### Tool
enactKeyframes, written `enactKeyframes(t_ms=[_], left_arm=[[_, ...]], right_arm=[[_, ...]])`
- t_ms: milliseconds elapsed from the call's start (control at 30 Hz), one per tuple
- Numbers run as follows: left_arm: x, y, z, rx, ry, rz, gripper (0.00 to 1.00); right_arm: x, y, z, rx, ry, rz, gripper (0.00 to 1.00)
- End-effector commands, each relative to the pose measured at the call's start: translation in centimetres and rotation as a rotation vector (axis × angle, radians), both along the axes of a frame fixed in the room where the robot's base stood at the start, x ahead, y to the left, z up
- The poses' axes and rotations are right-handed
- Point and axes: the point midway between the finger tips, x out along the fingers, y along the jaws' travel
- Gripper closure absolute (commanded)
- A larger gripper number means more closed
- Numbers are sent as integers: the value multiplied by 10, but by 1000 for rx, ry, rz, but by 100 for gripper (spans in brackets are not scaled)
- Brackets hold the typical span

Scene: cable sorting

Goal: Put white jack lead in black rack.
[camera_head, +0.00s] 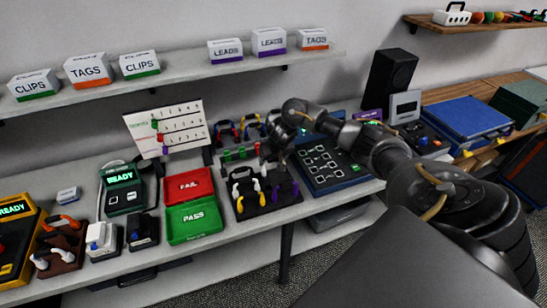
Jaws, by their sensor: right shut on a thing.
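The black rack (262,208) stands on the bench right of the green tray. My right arm reaches in from the right and bends down over it. My right gripper (264,159) is small and dark here, shut just above the back of the rack. A small white piece shows right under its fingers, which I take as the white jack lead (263,171); whether its ends touch the rack I cannot tell. Another white lead (237,188) stands at the rack's left, with yellow and purple leads (277,193) beside it. My left gripper is not in view.
A red FAIL tray (188,185) and a green PASS tray (194,220) lie left of the rack. A blue panel (327,165) lies close on its right. Coloured leads (238,130) stand behind it. A wall shelf (190,77) with labelled boxes runs above.

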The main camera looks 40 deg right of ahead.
Motion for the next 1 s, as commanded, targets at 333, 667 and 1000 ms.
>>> enactKeyframes(t_ms=[333, 667, 1000], left_arm=[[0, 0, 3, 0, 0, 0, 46], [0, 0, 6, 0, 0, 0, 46], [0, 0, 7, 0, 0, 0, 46]], right_arm=[[0, 0, -1, 0, 0, 1, 52], [1, 0, -5, -1, -1, 1, 52], [0, 0, -5, 0, 0, 0, 52]])
